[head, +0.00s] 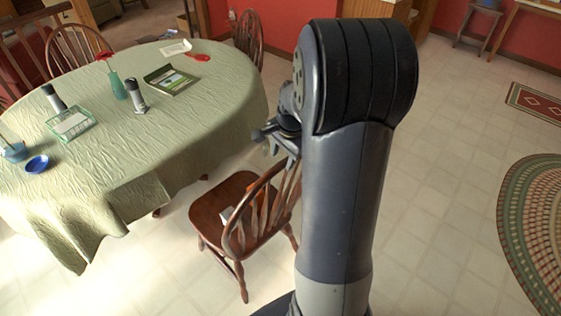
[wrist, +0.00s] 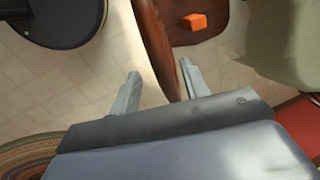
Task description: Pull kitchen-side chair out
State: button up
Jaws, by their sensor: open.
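The brown wooden chair (head: 217,206) stands upright on the floor at the near right side of the table, with its curved back towards me. In the wrist view, the edge of its back (wrist: 155,45) runs down between my two fingers. My gripper (wrist: 159,68) is open, one finger on either side of that wood, with a gap at the left finger. Whether the right finger touches the wood cannot be told. In the head view, my gripper (head: 275,138) is by the top of the chair back, partly hidden by my arm.
An orange block (wrist: 194,22) lies on the chair seat. The table (head: 210,100) has a green cloth hanging low and several small items on top. Other chairs (head: 78,50) stand around it. An oval braided rug (head: 535,220) lies at right. Tiled floor between is clear.

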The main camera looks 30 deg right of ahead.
aim_at(280, 166)
jog(key=shift+w+a+f, duration=0.1)
jog(key=shift+w+f, duration=0.1)
jog(key=shift+f, duration=0.85)
jog(key=shift+w+a+f, duration=0.1)
jog(key=shift+w+f, duration=0.05)
jog(key=shift+f, duration=0.85)
grip_shut()
